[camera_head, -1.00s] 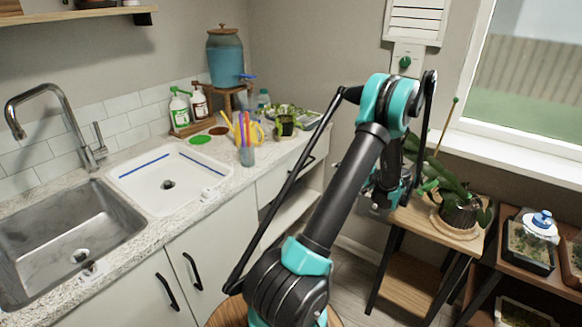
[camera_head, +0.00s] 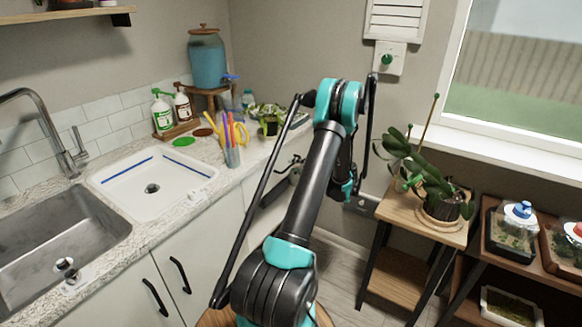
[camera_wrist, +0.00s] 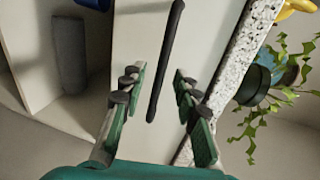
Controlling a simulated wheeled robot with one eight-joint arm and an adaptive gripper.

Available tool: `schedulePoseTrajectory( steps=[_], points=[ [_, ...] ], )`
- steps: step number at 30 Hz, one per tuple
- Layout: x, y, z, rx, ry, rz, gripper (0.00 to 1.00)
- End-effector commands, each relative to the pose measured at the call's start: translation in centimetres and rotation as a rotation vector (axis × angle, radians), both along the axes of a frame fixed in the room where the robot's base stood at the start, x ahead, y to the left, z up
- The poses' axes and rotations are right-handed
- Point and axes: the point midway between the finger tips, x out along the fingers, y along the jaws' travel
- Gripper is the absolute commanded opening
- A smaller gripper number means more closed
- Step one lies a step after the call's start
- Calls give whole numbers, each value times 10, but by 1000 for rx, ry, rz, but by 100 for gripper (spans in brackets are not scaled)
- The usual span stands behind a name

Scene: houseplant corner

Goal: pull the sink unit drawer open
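The sink unit drawer (camera_head: 262,187) has a pale front below the counter's right end and looks shut. Its black bar handle (camera_wrist: 166,62) runs lengthwise up the middle of the wrist view. My gripper (camera_wrist: 157,84) is open, with one green-padded finger on each side of the handle's lower end. Gaps show between the handle and both fingers, so it is not gripped. In the head view my gripper (camera_head: 296,170) is beside the drawer front, partly covered by my arm, which also hides part of the drawer.
The speckled countertop (camera_head: 165,222) overhangs the drawer, and its edge (camera_wrist: 225,75) runs close to one finger. A potted plant (camera_wrist: 258,82) stands on it. Cabinet doors with black handles (camera_head: 180,275) are at left. A wooden plant stand (camera_head: 400,215) is at right.

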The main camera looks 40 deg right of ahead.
Motion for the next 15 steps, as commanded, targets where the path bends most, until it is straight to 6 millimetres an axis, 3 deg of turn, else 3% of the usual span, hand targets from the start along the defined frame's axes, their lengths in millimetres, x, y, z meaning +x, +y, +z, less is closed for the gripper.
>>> schedulePoseTrajectory(
  steps=[6, 15],
  points=[
    [20, 8, -5, 0, 0, 1, 31],
    [24, 10, -5, 0, 0, 0, 31]
  ],
)
